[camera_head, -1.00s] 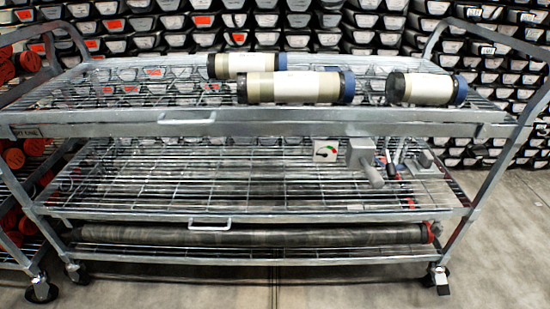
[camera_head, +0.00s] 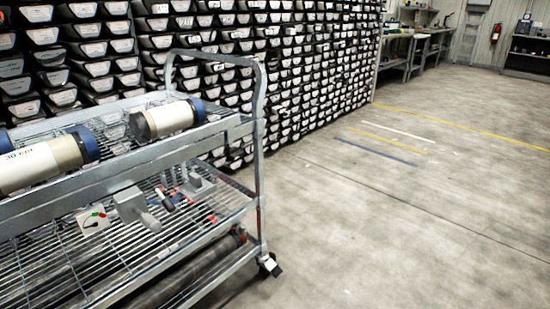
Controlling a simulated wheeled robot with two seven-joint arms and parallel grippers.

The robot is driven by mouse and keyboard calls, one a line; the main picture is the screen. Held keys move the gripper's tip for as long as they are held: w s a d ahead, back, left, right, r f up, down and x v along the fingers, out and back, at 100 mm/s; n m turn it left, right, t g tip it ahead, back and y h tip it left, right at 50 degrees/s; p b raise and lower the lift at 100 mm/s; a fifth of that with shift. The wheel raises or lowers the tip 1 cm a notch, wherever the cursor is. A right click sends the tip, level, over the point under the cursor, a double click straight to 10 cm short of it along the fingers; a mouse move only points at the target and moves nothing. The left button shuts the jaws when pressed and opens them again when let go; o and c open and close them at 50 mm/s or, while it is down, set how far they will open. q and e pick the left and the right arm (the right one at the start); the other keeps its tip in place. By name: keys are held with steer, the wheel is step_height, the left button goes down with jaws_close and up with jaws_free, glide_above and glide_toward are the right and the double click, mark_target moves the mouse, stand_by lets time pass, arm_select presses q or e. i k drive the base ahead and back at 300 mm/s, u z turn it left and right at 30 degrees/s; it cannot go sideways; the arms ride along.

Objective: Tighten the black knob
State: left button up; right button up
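A small black part (camera_head: 168,204) that looks like a knob shows on the middle shelf of the metal cart, between two grey devices. It is too small to tell its shape or how tight it is. The nearer grey device (camera_head: 130,203) has a stubby grey handle pointing toward me. The other grey device (camera_head: 198,187) sits nearer the cart's right end. A pale box with red and green buttons (camera_head: 92,220) lies to the left of them. Neither of my grippers is in view.
The wire-shelf cart (camera_head: 150,152) holds capped core liners, such as the one at its right end (camera_head: 168,120). Labelled trays (camera_head: 290,75) fill the wall behind. Open floor (camera_head: 380,220) with painted lines lies to the right. Workbenches (camera_head: 420,45) stand far back.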

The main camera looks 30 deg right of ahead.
mark_target(234, 154)
steer(key=z, duration=0.75)
